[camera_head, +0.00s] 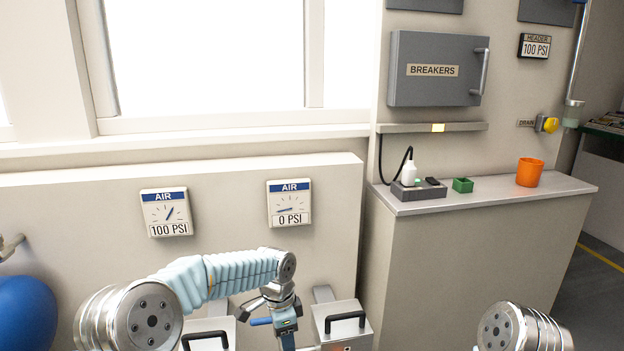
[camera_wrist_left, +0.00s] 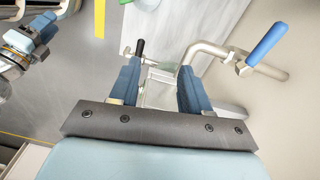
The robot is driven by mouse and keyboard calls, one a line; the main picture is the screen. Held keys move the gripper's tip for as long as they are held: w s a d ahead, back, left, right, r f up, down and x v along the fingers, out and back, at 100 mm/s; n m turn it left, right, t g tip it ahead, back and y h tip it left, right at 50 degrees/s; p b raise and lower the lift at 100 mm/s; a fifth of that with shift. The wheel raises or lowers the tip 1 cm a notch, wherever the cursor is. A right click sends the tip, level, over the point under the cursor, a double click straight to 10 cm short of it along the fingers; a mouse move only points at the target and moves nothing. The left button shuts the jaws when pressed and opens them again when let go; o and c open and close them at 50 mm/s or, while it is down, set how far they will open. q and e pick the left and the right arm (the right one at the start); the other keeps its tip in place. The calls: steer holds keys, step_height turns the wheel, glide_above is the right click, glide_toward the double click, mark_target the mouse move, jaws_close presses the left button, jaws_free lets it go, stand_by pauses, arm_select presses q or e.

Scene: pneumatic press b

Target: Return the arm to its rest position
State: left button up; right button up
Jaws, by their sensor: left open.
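My left arm (camera_head: 225,275) reaches in from the left, and its wrist hangs down in front of the low wall. My left gripper shows in the left wrist view (camera_wrist_left: 160,82), with its two blue fingers apart and nothing held between them. A bent metal pipe (camera_wrist_left: 190,55) with a blue lever (camera_wrist_left: 268,42) stands just beyond and to the right of the fingers. A black handle (camera_wrist_left: 139,47) shows past the left finger. In the head view the fingertips are hidden or too small to tell. My right arm shows only as a joint (camera_head: 515,330); its gripper is not seen.
Two grey boxes with black handles (camera_head: 345,318) stand close around my left wrist. The left air gauge (camera_head: 166,212) reads 100 PSI and the right one (camera_head: 289,203) 0 PSI. A counter (camera_head: 470,197) holds an orange cup (camera_head: 530,172). A blue tank (camera_head: 25,315) stands at left.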

arm_select(q)
steer(key=s+f+n+h, duration=0.1)
steer(key=s+f+n, duration=0.25)
steer(key=f, duration=0.45)
steer(key=s+f+n+h, duration=0.1)
steer(key=s+f+n, duration=0.1)
steer(key=s+f, duration=0.45)
steer(key=s+a+f+n, duration=0.2)
steer(key=s+f+n, duration=0.3)
steer(key=s, duration=0.4)
steer(key=s+a+f+n+h, duration=0.1)
steer(key=s+a+f+n, duration=0.1)
steer(key=s+f+n, duration=0.3)
steer(key=s, duration=0.3)
steer(key=shift+s+a+n+t, duration=0.3)
steer(key=shift+s+n+t, duration=0.05)
steer(key=shift+s+t, duration=0.05)
